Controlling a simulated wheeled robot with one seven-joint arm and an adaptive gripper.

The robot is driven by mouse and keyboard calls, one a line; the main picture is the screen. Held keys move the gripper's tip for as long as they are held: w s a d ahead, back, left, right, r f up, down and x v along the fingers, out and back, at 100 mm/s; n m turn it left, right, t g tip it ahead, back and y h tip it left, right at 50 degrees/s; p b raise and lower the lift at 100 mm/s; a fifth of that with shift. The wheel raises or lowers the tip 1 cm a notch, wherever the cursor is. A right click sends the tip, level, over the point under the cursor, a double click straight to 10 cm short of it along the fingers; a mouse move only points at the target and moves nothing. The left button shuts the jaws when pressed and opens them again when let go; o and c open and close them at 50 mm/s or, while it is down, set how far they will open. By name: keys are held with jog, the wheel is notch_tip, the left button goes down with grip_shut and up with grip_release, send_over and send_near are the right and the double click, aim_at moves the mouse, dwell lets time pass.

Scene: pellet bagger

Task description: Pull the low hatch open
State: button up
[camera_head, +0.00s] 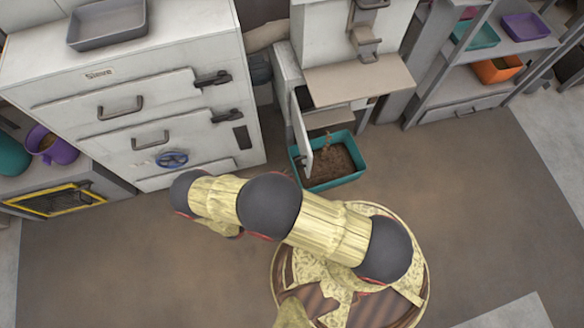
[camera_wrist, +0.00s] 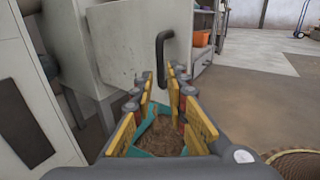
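The low hatch (camera_head: 301,137) is a pale panel low on the bagging machine. In the head view it is seen nearly edge-on and appears to stand out from the machine's front, beside a teal bin of brown pellets (camera_head: 322,185). In the wrist view the hatch (camera_wrist: 125,50) shows its worn face and a dark bar handle (camera_wrist: 161,55). My gripper (camera_wrist: 160,82) is open, its yellow-padded fingers pointing toward the handle. The handle's lower end appears between the fingertips; contact cannot be told. In the head view my arm hides the gripper.
A white cabinet with several handles (camera_head: 150,120) stands left of the hatch, close to my arm. A shelf unit with colored bins (camera_head: 460,80) stands at the right. The teal bin (camera_wrist: 160,135) also shows between my fingers. Brown floor (camera_head: 470,190) is clear to the right.

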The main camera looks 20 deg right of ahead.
jog(key=shift+v, duration=2.1)
jog(key=shift+f, duration=0.1)
